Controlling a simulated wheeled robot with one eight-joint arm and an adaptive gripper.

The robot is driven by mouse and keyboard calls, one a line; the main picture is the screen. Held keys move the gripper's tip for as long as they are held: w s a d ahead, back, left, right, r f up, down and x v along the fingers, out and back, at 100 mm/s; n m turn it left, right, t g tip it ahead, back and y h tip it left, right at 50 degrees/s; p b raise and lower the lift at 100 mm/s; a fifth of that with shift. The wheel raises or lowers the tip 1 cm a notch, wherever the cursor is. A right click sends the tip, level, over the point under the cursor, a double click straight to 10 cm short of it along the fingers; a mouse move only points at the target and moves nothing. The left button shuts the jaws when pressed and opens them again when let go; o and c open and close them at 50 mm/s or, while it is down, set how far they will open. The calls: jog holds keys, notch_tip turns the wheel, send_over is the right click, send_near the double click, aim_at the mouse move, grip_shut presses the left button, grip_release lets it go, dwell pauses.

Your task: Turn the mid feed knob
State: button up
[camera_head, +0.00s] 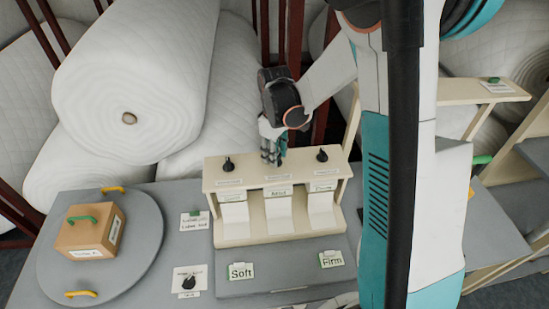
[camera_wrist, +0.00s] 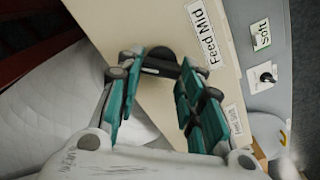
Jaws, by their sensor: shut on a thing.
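The mid feed knob (camera_wrist: 160,58) is black and sits on the cream shelf top beside the "Feed Mid" label (camera_wrist: 203,33) in the wrist view. My gripper (camera_wrist: 163,72) has its teal-padded fingers on either side of this knob and is shut on it. In the head view my gripper (camera_head: 272,156) points down at the middle of the cream dispenser (camera_head: 213,184) and hides the mid knob. The knob's exact angle is hard to read.
A left black knob (camera_head: 228,164) and a right black knob (camera_head: 322,155) flank my gripper on the dispenser. A cardboard box (camera_head: 78,238) stands on a round grey turntable (camera_head: 140,253) at left. Another black knob (camera_head: 189,282) is in front. Large white wadding rolls (camera_head: 135,70) lie behind.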

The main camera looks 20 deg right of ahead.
jog(key=m+b, duration=0.2)
jog(key=m, duration=0.2)
jog(key=shift+d+f+m, duration=0.1)
jog(key=shift+m, duration=0.2)
jog(key=shift+d+m+b, duration=0.15)
jog(key=shift+m+b, duration=1.05)
jog(key=shift+m, duration=1.3)
jog(key=o, duration=1.1)
jog(key=shift+c, duration=0.2)
jog(key=shift+r, duration=0.2)
notch_tip(320, 180, up, 12)
jog(key=shift+f, duration=0.15)
